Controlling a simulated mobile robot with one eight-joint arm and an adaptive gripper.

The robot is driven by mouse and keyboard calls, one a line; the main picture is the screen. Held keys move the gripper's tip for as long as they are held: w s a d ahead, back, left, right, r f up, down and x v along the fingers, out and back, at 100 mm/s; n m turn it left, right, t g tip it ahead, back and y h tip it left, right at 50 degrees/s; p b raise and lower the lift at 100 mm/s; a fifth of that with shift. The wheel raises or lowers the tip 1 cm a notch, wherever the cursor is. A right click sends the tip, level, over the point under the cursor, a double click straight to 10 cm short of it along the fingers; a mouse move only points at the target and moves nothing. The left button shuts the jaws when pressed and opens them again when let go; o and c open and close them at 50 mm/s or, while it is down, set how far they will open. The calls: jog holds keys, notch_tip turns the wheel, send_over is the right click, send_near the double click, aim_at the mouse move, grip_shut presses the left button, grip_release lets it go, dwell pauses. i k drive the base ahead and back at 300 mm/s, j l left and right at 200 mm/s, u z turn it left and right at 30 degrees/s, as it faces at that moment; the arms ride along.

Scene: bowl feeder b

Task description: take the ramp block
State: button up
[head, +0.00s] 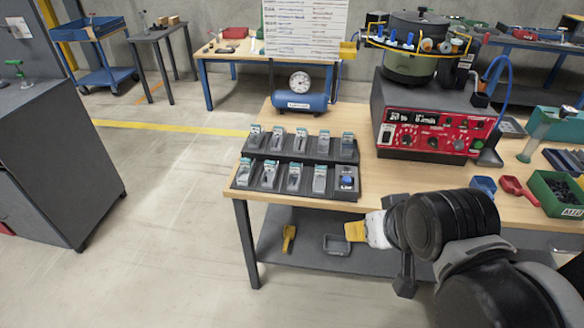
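My gripper (385,235) is at the front edge of the wooden workbench (415,180), seen from behind, with my dark wrist hiding much of it. A yellow and white piece (366,231) shows at its front end; I cannot tell whether it is held or part of the gripper. The finger gap is not clear. I cannot pick out the ramp block with certainty. The bowl feeder (410,65) stands on a grey box with a red control panel (435,131) at the back of the bench.
A dark rack (300,155) with several small packets is left of my gripper. A blue scoop (484,185), a red scoop (515,187) and a green bin (545,188) lie right. A yellow scoop (288,238) and grey tray (337,245) are on the lower shelf.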

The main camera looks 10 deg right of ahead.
aim_at(319, 181)
jog(key=i+l+u, duration=0.3)
jog(key=l, duration=0.35)
jog(key=i+l+u, duration=0.15)
jog(key=i+l, duration=0.15)
jog(key=i+l+u, duration=0.15)
jog(key=l, duration=0.3)
jog(key=i+l+u, duration=0.15)
jog(key=l, duration=0.25)
